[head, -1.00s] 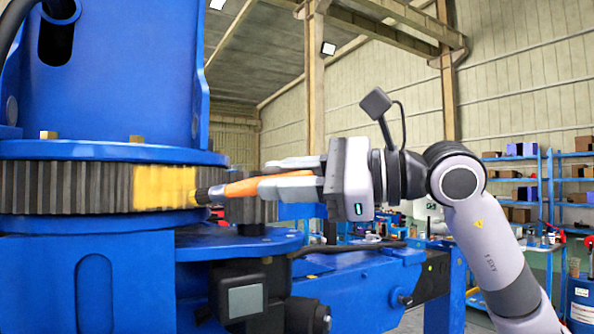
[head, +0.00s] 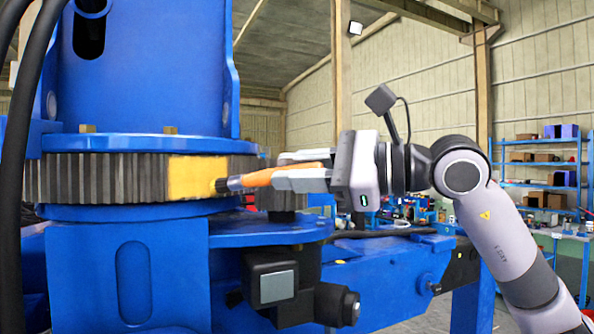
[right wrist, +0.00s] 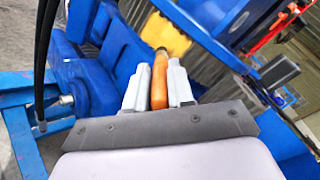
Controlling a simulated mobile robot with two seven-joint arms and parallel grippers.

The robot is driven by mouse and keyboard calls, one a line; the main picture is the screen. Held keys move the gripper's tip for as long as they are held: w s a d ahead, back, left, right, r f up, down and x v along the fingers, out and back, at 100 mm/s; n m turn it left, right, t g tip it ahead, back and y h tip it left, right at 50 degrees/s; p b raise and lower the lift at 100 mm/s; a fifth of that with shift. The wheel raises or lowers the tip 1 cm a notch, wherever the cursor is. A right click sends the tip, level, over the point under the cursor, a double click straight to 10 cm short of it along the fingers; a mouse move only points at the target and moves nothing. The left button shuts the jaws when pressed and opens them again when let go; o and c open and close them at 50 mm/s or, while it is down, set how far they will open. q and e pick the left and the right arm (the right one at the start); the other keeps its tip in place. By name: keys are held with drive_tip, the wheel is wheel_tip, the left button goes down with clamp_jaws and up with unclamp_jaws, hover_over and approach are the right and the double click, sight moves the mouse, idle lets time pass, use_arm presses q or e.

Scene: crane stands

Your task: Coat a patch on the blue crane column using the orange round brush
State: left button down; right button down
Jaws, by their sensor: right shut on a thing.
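The blue crane column (head: 160,62) stands at the left of the head view, with a dark toothed ring (head: 100,178) around it. A yellow patch (head: 190,177) covers part of the ring's teeth. My right gripper (head: 285,176) is shut on the orange round brush (head: 268,176). The brush is roughly level, and its dark bristle tip appears to touch the right part of the yellow patch. In the right wrist view the orange handle (right wrist: 159,84) lies between the two grey fingers, with yellow behind its tip. My left gripper is not in view.
A blue base plate (head: 265,232) and a dark motor box (head: 283,288) lie below the ring. Dark cables (head: 22,130) hang at the left edge. Blue shelves (head: 540,170) with boxes stand far back at the right.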

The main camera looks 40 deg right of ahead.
drive_tip(key=shift+w+a+p, duration=0.1)
drive_tip(key=shift+w+p, duration=0.2)
drive_tip(key=shift+w, duration=0.65)
idle(1.5)
